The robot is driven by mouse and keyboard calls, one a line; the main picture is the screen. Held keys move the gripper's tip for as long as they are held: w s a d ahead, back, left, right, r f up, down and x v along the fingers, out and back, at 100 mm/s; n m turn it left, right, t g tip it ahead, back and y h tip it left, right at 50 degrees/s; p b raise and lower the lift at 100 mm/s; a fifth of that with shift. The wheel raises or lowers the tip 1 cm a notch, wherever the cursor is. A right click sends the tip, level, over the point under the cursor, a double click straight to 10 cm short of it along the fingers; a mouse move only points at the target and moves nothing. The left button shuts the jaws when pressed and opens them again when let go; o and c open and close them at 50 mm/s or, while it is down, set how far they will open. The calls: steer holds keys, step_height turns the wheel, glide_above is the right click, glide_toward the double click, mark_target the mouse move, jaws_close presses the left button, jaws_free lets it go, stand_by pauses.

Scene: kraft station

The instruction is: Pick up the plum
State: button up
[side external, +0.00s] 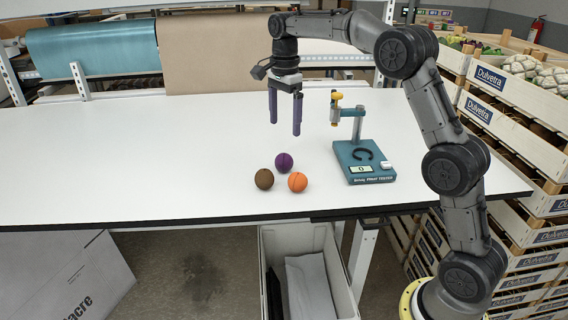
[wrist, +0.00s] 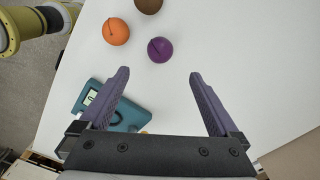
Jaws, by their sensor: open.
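The plum (side external: 284,162) is a round purple fruit on the white table, behind a brown fruit (side external: 264,179) and an orange fruit (side external: 297,182). In the wrist view the plum (wrist: 160,49) is beyond the fingertips, roughly between them in width, and apart from them. My gripper (side external: 285,128) hangs above the table with its purple fingers pointing down, open and empty. In the wrist view my gripper (wrist: 158,75) has its two fingers wide apart. The orange fruit (wrist: 116,32) and the brown fruit (wrist: 148,5), cut by the top edge, also show there.
A teal fruit tester (side external: 365,160) with an upright post stands right of the fruits. The table (side external: 120,150) is clear to the left, and its front edge (side external: 200,220) is close to the fruits. Crates (side external: 520,95) are stacked at the right.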

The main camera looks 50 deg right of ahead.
mark_target(284, 157)
step_height(284, 157, down, 12)
steer(key=shift+a+r, duration=0.15)
steer(key=shift+r, duration=0.05)
stand_by(0.4)
steer(key=c, duration=1.5)
steer(key=shift+r, duration=0.2)
